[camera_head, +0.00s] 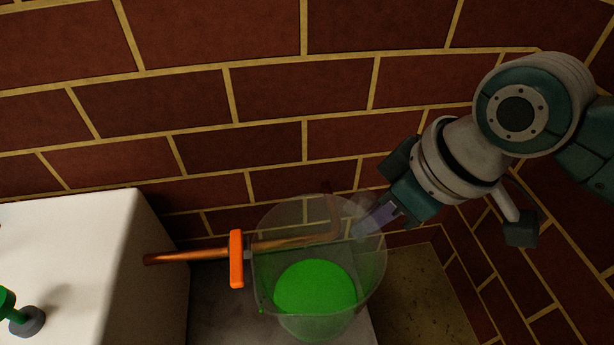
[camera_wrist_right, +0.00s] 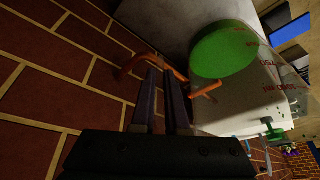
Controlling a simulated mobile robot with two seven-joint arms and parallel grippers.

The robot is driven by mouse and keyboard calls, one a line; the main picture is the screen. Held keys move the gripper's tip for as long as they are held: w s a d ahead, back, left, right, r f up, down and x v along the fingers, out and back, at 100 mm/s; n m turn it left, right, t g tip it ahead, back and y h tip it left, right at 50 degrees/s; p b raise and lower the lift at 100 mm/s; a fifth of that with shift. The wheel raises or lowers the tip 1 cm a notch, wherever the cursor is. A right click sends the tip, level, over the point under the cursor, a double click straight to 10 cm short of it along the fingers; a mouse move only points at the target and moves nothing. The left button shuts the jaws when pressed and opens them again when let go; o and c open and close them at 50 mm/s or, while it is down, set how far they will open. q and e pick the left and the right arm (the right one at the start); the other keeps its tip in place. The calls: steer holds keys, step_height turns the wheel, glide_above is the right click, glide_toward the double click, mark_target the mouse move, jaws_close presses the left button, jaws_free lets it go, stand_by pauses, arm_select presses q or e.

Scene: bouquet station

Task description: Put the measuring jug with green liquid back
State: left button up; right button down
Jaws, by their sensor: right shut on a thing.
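The clear measuring jug (camera_head: 375,268) with green liquid (camera_head: 315,288) is in the lower middle of the head view. My right gripper (camera_head: 372,220) reaches it from the right and is shut at the jug's upper right side. The exact part held is hard to make out. In the right wrist view the fingers (camera_wrist_right: 164,95) are close together, with the green liquid (camera_wrist_right: 225,50) beyond them and faint red markings on the clear wall. My left gripper is not in view.
A copper pipe (camera_head: 180,256) with an orange lever (camera_head: 237,258) runs from the white block (camera_head: 75,240) and shows through the jug. A green valve-like part (camera_head: 15,315) is at the lower left. A brick wall (camera_head: 270,90) stands behind; bare floor (camera_head: 425,295) is at right.

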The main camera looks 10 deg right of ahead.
arm_select(q)
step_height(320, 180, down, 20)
steer(key=b, duration=1.8)
arm_select(e)
steer(key=shift+n, duration=0.3)
steer(key=f, duration=0.8)
steer(key=s+f, duration=0.1)
steer(key=f, duration=1.7)
steer(key=shift+s+d+f, duration=0.1)
steer(key=shift+s+f, duration=0.05)
steer(key=shift+s, duration=0.1)
steer(key=shift+f, duration=0.1)
steer(key=shift+f+b, duration=0.15)
steer(key=shift+b, duration=0.2)
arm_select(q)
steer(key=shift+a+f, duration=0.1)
arm_select(e)
steer(key=c, duration=0.9)
jaws_free()
